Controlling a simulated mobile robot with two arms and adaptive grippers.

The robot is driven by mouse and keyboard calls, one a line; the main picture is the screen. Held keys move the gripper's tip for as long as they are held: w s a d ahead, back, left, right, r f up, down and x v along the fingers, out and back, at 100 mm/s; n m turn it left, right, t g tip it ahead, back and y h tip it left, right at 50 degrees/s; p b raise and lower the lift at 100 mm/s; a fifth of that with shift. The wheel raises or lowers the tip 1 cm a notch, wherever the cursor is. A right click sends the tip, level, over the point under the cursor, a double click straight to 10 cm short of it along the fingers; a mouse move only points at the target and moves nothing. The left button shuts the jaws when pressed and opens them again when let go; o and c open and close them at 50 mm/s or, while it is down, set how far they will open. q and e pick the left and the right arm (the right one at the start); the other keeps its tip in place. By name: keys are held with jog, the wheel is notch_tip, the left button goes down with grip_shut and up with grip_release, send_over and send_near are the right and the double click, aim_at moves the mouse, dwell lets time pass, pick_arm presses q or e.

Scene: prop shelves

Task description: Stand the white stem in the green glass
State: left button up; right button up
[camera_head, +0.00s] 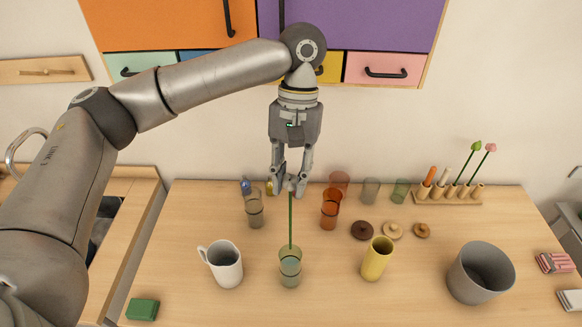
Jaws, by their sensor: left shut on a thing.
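My left gripper (290,183) is shut on the top of a thin stem (291,220) and holds it upright. The stem's shaft looks green. Its top is mostly hidden between the fingers, with a small pale bit showing. The stem's lower end reaches the mouth of a greenish, see-through glass (290,270) at the front middle of the table. I cannot tell how far inside the rim the end is. Another green glass (401,190) stands at the back right. My right gripper is out of view.
A white mug (223,264) stands left of the glass, a yellow cup (377,259) right of it. Grey (254,211) and orange (329,214) glasses stand behind. A grey bucket (480,273) and a wooden holder with stems (448,196) are at right. A green block (142,309) lies front left.

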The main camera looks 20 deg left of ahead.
aim_at(291, 202)
pick_arm(q)
jog(key=shift+w+f, duration=0.1)
jog(key=shift+f, duration=0.9)
jog(key=shift+a+f, duration=0.1)
jog(key=shift+f, duration=5.9)
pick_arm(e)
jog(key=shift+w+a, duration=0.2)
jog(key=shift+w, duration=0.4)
